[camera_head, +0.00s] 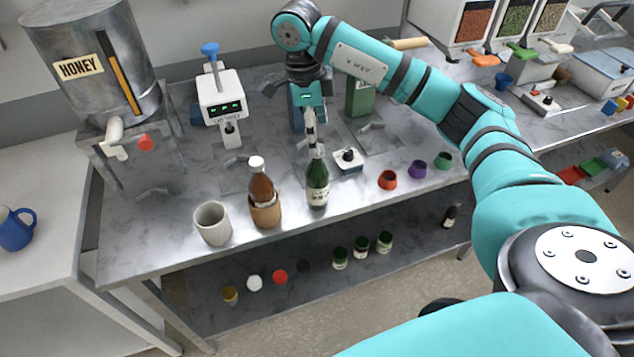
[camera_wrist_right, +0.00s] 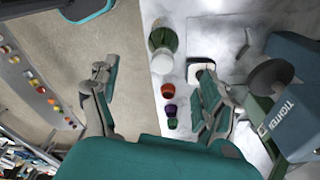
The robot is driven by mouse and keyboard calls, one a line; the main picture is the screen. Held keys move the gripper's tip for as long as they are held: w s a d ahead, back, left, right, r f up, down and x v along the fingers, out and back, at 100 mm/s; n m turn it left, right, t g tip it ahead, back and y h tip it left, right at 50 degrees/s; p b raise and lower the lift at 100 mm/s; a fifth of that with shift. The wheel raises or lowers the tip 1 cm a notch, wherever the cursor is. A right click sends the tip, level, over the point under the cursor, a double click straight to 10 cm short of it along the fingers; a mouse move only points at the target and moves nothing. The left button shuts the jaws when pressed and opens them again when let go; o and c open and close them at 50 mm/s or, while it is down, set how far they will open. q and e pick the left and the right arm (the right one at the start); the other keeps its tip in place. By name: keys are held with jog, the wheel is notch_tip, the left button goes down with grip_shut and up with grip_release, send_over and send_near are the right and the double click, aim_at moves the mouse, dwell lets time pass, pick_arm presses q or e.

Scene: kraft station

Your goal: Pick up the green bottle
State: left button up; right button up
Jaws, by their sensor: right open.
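The green bottle (camera_head: 317,187), dark with a pale label, stands upright on the grey marbled counter (camera_head: 345,220) near its front edge. My right gripper (camera_head: 312,132) points down just above it, and its fingers hide part of the bottle's top. In the right wrist view my right gripper (camera_wrist_right: 152,75) has its two fingers spread wide apart. A round green shape (camera_wrist_right: 163,40) beyond the fingertips seems to be the bottle. I cannot tell whether a finger touches it. My left gripper is out of view.
A brown bottle (camera_head: 261,187) in a holder and a grey cup (camera_head: 212,223) stand left of the green bottle. A small white device (camera_head: 348,161) stands close on its right. Red (camera_head: 387,180), purple (camera_head: 417,169) and green (camera_head: 443,160) caps lie farther right. Jars stand on the lower shelf.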

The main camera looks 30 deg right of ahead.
aim_at(319, 167)
jog(key=f, duration=0.3)
jog(key=f+p, duration=0.1)
jog(key=f, duration=0.1)
jog(key=shift+s+d+f, duration=0.25)
jog(key=shift+f, duration=0.1)
jog(key=f+p, duration=0.1)
jog(key=f, duration=0.1)
jog(key=f+p, duration=0.2)
jog(key=f, duration=0.1)
jog(key=shift+d, duration=0.2)
jog(key=shift+f, duration=0.25)
jog(key=shift+w+r, duration=0.1)
jog(key=shift+w, duration=0.05)
grip_shut()
